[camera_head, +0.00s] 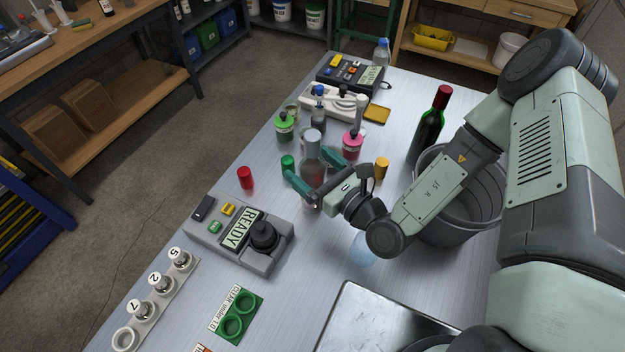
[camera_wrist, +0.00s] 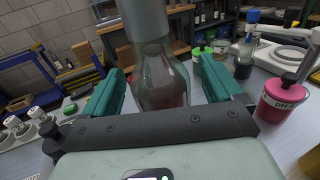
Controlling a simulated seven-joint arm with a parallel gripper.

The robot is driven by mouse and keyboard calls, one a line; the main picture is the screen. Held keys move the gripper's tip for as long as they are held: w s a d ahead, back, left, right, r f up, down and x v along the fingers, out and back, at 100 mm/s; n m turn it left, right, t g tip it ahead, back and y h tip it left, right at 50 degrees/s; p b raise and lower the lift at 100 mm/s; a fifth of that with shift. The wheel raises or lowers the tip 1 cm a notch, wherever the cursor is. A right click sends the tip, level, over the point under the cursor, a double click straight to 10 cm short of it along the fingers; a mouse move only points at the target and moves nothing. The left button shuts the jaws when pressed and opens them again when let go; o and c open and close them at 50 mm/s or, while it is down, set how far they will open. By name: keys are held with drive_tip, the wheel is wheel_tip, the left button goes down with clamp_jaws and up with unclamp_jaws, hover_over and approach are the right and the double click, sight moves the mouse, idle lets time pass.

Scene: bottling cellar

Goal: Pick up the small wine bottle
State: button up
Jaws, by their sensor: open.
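A clear glass bottle with a grey neck cover and dark reddish contents (camera_head: 310,149) stands upright on the metal table, and I take it for the small wine bottle. My gripper (camera_head: 310,168) is open, with one teal finger on each side of it. In the wrist view the bottle (camera_wrist: 160,80) fills the space between the fingers of my gripper (camera_wrist: 163,90). I cannot tell whether either finger touches the glass. The bottle's lower part is partly hidden by my gripper. A larger dark green bottle with a red top (camera_head: 428,130) stands farther right.
A red cap (camera_head: 246,178), a READY device (camera_head: 240,235) and a grey bucket (camera_head: 452,228) surround the area. The table's left edge is near.

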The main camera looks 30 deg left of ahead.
drive_tip(key=shift+x, duration=0.95)
drive_tip(key=c, duration=1.5)
drive_tip(key=shift+c, duration=0.6)
drive_tip(key=shift+r, duration=0.15)
